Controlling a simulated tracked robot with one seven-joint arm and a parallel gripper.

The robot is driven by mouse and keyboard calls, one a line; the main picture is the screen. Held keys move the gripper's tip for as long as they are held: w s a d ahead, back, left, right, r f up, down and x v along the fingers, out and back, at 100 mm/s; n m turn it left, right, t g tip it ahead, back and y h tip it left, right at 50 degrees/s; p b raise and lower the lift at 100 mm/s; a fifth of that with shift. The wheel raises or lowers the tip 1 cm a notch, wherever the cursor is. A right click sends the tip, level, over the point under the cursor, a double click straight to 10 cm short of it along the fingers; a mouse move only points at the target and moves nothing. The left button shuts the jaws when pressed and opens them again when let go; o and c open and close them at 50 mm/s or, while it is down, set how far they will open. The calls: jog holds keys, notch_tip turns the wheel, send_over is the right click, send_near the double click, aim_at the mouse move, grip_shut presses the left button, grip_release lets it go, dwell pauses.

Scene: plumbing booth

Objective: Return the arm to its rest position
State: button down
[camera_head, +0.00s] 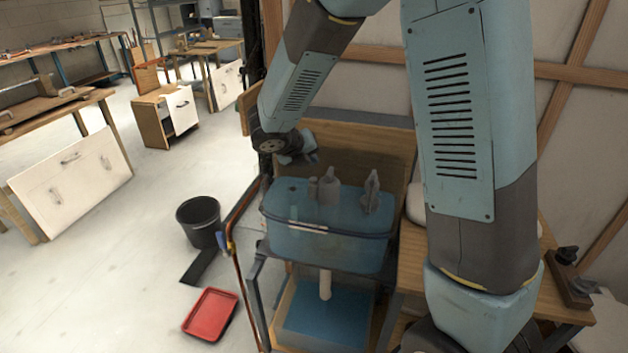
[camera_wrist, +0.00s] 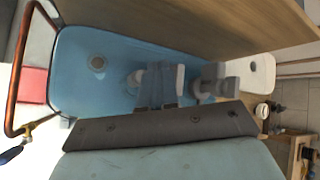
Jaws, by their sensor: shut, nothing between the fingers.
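My arm comes down from the top of the head view in blue and dark grey links. My gripper (camera_head: 301,148) shows small and partly hidden behind the wrist joint, above the back left of a blue sink basin (camera_head: 325,249). In the wrist view, the grey fingers of my gripper (camera_wrist: 160,72) are together with nothing between them. They stand out over the blue basin (camera_wrist: 70,85) without a clear touch. Grey tap fittings (camera_head: 329,188) rise from the basin's back in the head view.
A wooden back panel (camera_head: 362,146) stands close behind the basin. A copper pipe (camera_head: 238,285) with a blue-handled valve runs along its left. A black bucket (camera_head: 199,221) and red tray (camera_head: 210,314) are on the floor.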

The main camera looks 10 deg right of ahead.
jog(key=s+d+r+m+g+y, duration=0.1)
jog(key=s+d+r+m+g, duration=0.2)
jog(key=s+d+r+m, duration=1.25)
jog(key=s+r+m+t+y, duration=0.1)
jog(key=s+m+y, duration=0.4)
jog(key=s+m, duration=0.7)
jog(key=r+m, duration=0.1)
jog(key=m, duration=0.8)
jog(key=shift+s+a+r+t, duration=0.2)
jog(key=shift+s+a+t, duration=0.1)
jog(key=shift+s, duration=0.1)
jog(key=shift+w, duration=0.1)
